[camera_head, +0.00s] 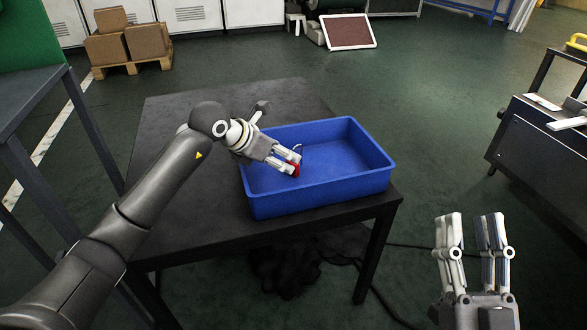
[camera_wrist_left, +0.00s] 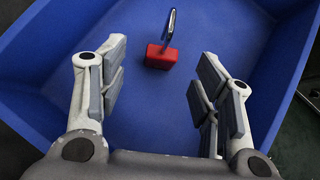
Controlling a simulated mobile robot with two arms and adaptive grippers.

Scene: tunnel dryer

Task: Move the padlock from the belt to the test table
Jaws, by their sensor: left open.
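The padlock (camera_head: 295,171) has a red body and a grey metal shackle. In the left wrist view the padlock (camera_wrist_left: 161,57) stands shackle up inside the blue bin (camera_head: 330,192), beyond my fingertips and between their lines. I cannot tell if it touches the bin floor. My left gripper (camera_head: 289,162) is open over the bin, its fingers apart on either side with a gap to the padlock in the left wrist view (camera_wrist_left: 162,88). My right gripper (camera_head: 472,222) is open and empty at the lower right, away from the table. I cannot make out a belt.
The blue bin stands on a dark table (camera_head: 190,135), whose left part is bare. Another dark table edge (camera_head: 28,92) is at the left. A grey bench (camera_head: 548,125) with small items stands at the right. Boxes on a pallet (camera_head: 128,68) are at the back.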

